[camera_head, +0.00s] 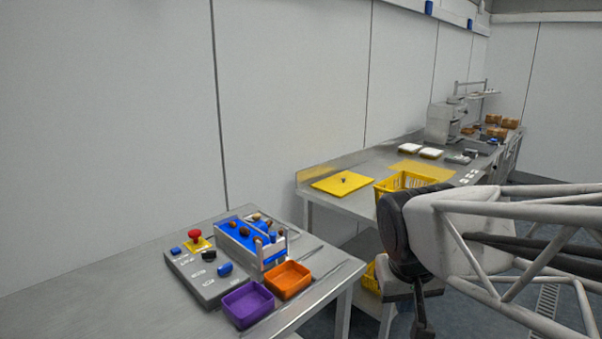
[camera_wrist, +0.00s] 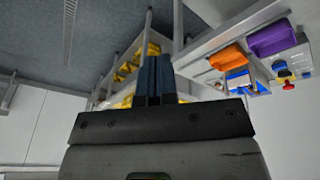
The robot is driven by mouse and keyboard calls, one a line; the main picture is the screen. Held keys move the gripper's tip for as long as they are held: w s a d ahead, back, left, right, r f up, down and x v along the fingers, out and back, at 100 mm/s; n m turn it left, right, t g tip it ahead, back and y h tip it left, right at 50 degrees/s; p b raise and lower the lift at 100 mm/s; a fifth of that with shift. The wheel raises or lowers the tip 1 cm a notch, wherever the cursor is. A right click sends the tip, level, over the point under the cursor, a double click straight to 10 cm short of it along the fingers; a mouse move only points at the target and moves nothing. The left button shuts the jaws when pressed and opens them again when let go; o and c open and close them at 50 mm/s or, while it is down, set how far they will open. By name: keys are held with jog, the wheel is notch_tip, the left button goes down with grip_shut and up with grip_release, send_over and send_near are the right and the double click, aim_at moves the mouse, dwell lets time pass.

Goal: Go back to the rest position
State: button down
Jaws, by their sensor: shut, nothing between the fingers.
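My gripper (camera_wrist: 153,80) shows in the wrist view with its two dark fingers together and nothing between them. In the head view my arm comes in from the right edge, and its dark end hangs in front of the gap beside the near table; the fingertips are hard to make out there. On the near table (camera_head: 110,270) stands a blue grading unit (camera_head: 232,238) with several brown dates on it. An orange tray (camera_head: 288,280) and a purple tray (camera_head: 248,304) sit in front of it. My gripper is to the right of these and apart from them.
A grey control box (camera_head: 207,282) with a red button (camera_head: 194,235) stands left of the unit. A yellow crate (camera_head: 398,182) and a yellow board (camera_head: 343,184) lie on the back bench. Walls stand behind. The near table's left part is clear.

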jog(key=s+d+f+y, duration=0.1)
jog(key=s+f, duration=0.2)
jog(key=s, duration=0.5)
jog(key=shift+s+d+m, duration=0.3)
jog(key=shift+m, duration=0.1)
jog(key=c, duration=1.8)
grip_release()
